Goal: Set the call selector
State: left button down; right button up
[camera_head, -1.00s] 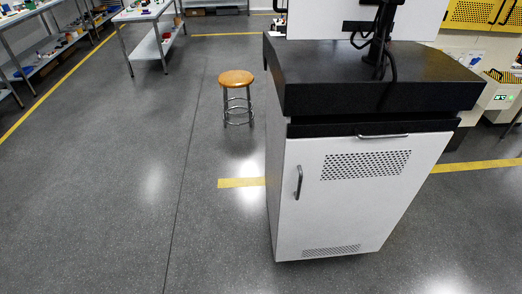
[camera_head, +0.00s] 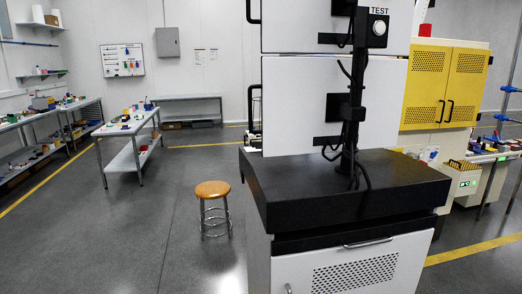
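A round white knob (camera_head: 379,28) sits on a dark panel at the top of a black post, under a label reading TEST. It may be the call selector; its setting is too small to read. The post (camera_head: 352,110) stands on the black top (camera_head: 290,200) of a white cabinet (camera_head: 350,272), with black cables hanging along it. Neither of my grippers is in view.
White panels (camera_head: 290,95) stand behind the post. A stool (camera_head: 212,190) with a wooden seat stands left of the cabinet. Worktables (camera_head: 128,125) with small parts are at the left, and a yellow cabinet (camera_head: 427,85) is at the right. The left floor is open.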

aim_at(257, 145)
jog(key=j+z, duration=0.25)
jog(key=j, duration=0.25)
jog(key=i+j+u, duration=0.4)
jog(key=i, duration=0.6)
jog(key=i+u, duration=0.4)
jog(key=i, duration=0.6)
jog(key=i+j+z, duration=0.1)
jog(key=i+z, duration=0.2)
jog(key=i, duration=0.2)
jog(key=i+j+z, duration=0.25)
jog(key=i, duration=0.2)
jog(key=i+j+z, duration=0.3)
jog(key=i, duration=0.15)
